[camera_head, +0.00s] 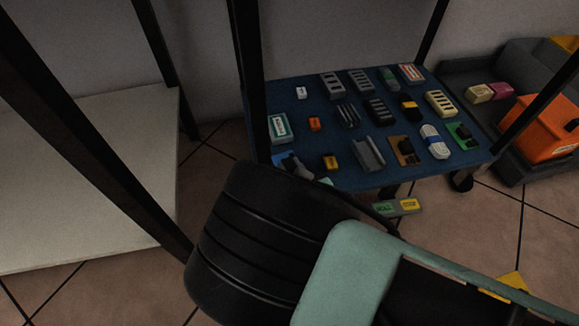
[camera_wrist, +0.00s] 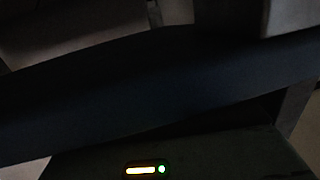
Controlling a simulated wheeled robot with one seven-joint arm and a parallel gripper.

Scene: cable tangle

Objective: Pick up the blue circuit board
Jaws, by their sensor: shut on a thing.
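The blue circuit board (camera_head: 284,160) shows at the near left corner of the dark blue tabletop, in the head view. It is small and blue with dark parts on it, and my arm hides much of it. My gripper (camera_head: 302,168) is at this corner, mostly hidden behind my black and pale green arm. It is shut on the board, though the fingertips are not clear. The wrist view is very dark. A wide dark blue band crosses it, and I cannot tell whether this is the board or the table.
Black posts rise around the table. A white surface (camera_head: 90,175) is at left. An orange bin (camera_head: 540,128) stands at right.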

